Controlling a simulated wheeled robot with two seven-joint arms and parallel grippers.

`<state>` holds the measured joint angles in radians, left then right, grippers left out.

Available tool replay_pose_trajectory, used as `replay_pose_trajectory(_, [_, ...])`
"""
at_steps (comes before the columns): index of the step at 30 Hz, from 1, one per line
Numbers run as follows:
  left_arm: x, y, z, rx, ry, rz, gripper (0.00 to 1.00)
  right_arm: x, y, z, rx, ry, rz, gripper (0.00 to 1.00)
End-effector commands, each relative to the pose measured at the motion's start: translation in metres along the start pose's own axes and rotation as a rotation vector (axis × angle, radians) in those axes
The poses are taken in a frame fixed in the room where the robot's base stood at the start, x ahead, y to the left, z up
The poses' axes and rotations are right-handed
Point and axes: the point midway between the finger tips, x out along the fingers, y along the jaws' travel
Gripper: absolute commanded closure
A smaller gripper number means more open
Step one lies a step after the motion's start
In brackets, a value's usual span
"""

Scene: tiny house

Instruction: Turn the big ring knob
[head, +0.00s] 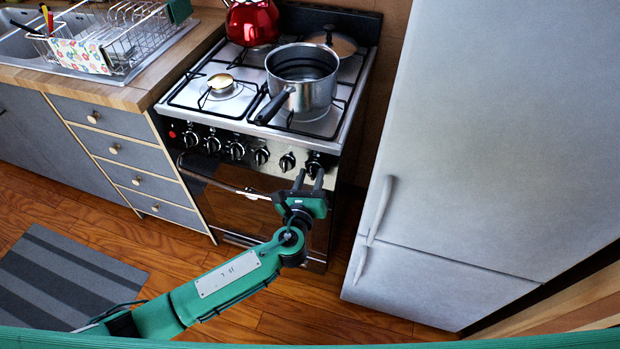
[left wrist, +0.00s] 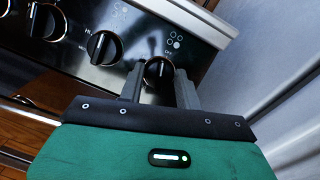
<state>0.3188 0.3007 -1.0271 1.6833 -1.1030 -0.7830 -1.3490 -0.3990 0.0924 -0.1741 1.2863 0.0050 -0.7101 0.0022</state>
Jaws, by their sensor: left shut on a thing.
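The stove (head: 225,185) has a front panel with a row of black round knobs. The rightmost knob (head: 314,161) is at my left gripper (head: 308,176), whose two dark fingers reach up to the panel. In the left wrist view the same knob (left wrist: 158,70) sits between the fingertips of my left gripper (left wrist: 159,82), one finger on each side, and they are shut on it. Burner marks are printed on the panel beside it. The fingers hide part of the knob in the head view. My right gripper is not in view.
A silver pot (head: 302,85) and a red kettle (head: 252,22) stand on the stove top. The neighbouring knob (head: 287,161) is close to my left fingers. A white fridge (head: 480,140) stands close on the right.

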Motion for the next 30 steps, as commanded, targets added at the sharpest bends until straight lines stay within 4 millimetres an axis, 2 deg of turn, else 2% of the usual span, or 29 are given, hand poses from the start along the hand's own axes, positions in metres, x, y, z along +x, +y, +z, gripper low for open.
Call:
replay_pose_trajectory(6, [0.0,-0.001,0.0,-0.201,0.0,0.068,0.89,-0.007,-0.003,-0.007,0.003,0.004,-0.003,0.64])
replay_pose_trajectory(14, [0.0,-0.002,0.001,-0.435,0.001,0.146,0.89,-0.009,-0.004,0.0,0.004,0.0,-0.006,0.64])
replay_pose_trajectory(21, [0.0,-0.003,0.002,-0.632,0.0,0.213,0.89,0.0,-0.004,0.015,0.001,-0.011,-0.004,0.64])
replay_pose_trajectory(30, [0.0,-0.003,0.002,-0.807,0.0,0.271,0.89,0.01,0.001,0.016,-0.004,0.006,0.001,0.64])
